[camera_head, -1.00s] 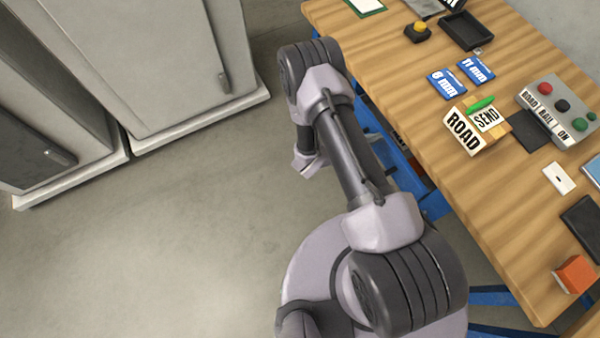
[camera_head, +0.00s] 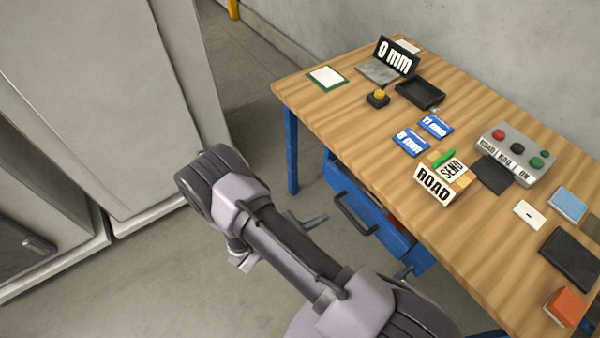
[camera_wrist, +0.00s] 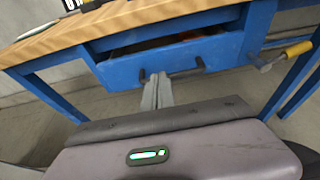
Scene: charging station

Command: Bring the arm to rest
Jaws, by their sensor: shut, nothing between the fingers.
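My arm (camera_head: 290,257) is bent out over the floor, between the grey cabinets and the workbench. My gripper (camera_wrist: 157,91) shows in the wrist view as two pale grey fingers side by side, shut and empty. They point toward the blue drawer (camera_wrist: 215,54) under the bench top, and overlap its dark handle in the picture. I cannot tell whether they touch it. The drawer (camera_head: 385,231) appears partly open, with something orange inside.
Grey cabinets (camera_head: 110,90) stand at left. A yellow-handled bar (camera_wrist: 298,49) juts out beside the drawer. Floor is clear between.

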